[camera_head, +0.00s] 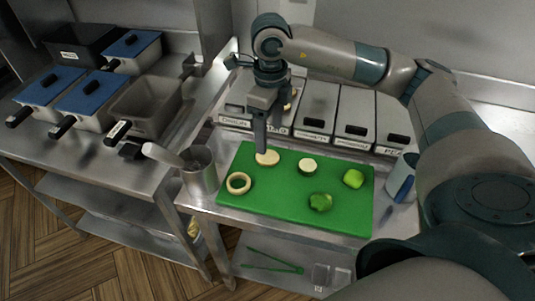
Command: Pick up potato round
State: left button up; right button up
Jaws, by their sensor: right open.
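A flat pale yellow disc, which looks like the potato round (267,158), lies near the back left of the green cutting board (285,212). My right gripper (264,145) points down over it, jaws open. One fingertip shows just above the disc's back left edge and seems to cover a little of it. I cannot tell whether it touches. The other finger is mostly hidden behind the near one. Nothing is held. My left gripper is out of view.
A metal container (200,172) stands left, a cup (402,180) right. Labelled bins (314,112) line the back.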

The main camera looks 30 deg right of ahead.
aim_at(268, 156)
jog(key=shift+f, duration=1.2)
jog(key=shift+w+a+f+p, duration=0.1)
jog(key=shift+f+p, duration=0.6)
jog(key=shift+p, duration=0.25)
notch_tip(268, 156, down, 3)
jog(key=shift+w+a+f+p, duration=0.1)
jog(key=shift+p, duration=0.55)
jog(key=shift+f, duration=0.3)
jog(key=c, duration=0.9)
